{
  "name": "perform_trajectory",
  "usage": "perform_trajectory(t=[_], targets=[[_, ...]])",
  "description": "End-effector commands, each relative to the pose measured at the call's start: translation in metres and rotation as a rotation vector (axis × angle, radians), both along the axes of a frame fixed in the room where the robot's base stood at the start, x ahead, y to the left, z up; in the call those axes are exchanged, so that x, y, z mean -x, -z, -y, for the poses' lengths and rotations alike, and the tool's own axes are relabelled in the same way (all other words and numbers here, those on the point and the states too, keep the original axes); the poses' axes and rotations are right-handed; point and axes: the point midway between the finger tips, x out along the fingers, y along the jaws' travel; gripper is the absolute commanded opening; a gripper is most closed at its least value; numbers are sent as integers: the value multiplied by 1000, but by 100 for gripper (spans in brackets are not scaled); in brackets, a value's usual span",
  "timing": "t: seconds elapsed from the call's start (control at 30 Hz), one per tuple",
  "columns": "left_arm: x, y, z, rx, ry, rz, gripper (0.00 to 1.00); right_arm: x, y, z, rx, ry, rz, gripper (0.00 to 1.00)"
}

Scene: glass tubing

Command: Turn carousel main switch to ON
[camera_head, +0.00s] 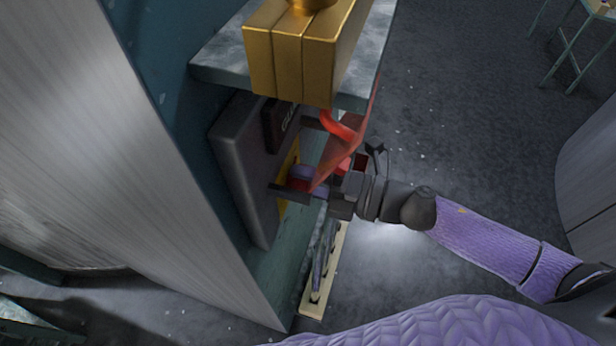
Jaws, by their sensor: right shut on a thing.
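The main switch appears to be the small red and purple knob (302,173) in front of a yellow plate (289,160), on the side of a grey box (240,165). My right gripper (301,182) reaches in from the right and is shut on the knob, with a dark finger across its lower side. The far finger and part of the knob are hidden, so the switch position cannot be read. My left gripper is out of view.
A grey shelf (221,62) with a gold block (290,55) overhangs the switch. A red sheet-like piece (350,140) is close to my gripper. A pale slotted strip (338,262) lies below. Large metal panels stand at left; open floor (460,120) lies right.

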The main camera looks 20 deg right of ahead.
Motion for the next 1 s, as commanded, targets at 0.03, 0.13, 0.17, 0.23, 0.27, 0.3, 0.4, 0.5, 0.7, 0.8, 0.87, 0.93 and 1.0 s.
perform_trajectory(t=[0.03,0.13,0.17,0.23,0.27,0.3,0.4,0.5,0.7,0.8,0.87,0.93,1.0], targets=[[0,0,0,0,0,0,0,0,1,0,-1,1,-4,11],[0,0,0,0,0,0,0,0,1,0,-1,1,-4,72],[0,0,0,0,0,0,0,0,1,0,-1,1,-4,78],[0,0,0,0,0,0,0,0,1,0,0,0,-4,93],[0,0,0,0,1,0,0,0,1,0,0,0,-4,99],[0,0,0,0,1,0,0,0,1,0,0,0,-4,100],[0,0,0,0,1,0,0,0,1,0,0,0,-2,100],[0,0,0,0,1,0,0,0,0,0,0,0,-2,100],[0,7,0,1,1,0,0,0,3,0,31,0,45,100],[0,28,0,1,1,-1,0,1,10,0,154,-1,228,100],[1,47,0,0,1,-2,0,1,14,0,269,-1,403,100],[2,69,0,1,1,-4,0,1,16,0,425,-2,632,100],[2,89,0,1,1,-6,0,0,17,0,581,-2,864,100]])
